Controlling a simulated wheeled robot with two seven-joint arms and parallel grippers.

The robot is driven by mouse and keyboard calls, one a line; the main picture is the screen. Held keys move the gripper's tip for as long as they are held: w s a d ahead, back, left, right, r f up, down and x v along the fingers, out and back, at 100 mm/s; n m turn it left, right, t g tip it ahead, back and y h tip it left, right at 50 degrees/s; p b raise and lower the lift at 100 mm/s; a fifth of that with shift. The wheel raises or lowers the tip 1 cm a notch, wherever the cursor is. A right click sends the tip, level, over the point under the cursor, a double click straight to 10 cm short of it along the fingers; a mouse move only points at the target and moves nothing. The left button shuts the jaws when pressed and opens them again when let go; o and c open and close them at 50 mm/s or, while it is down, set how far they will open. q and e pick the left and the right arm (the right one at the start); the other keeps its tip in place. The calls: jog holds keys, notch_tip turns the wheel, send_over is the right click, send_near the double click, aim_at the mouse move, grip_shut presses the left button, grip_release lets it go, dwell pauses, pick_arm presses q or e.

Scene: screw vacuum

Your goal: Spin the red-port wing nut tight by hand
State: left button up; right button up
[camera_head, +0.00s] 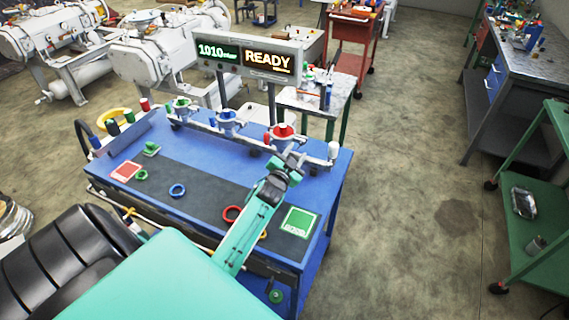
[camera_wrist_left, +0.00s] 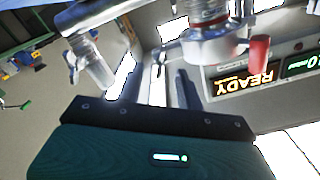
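The red port (camera_head: 283,131) is the rightmost of three clamped ports on the pipe along the back of the blue bench. It has a red top and a grey clamp body. In the left wrist view the port's clamp (camera_wrist_left: 213,48) is large at the top, with a red piece (camera_wrist_left: 260,48) on its right side. Which part is the wing nut I cannot tell clearly. My left gripper (camera_head: 294,160) is just in front of and below the red port. My right gripper is not in view.
The blue bench (camera_head: 215,165) carries a green port (camera_head: 181,107) and blue port (camera_head: 228,121) to the left. Coloured rings, a red card (camera_head: 126,171) and a green card (camera_head: 298,222) lie on it. A sign (camera_head: 245,55) reading READY stands behind.

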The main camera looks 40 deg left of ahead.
pick_arm(q)
jog(key=b+v, duration=0.2)
jog(key=v, duration=0.9)
jog(key=shift+d, duration=0.1)
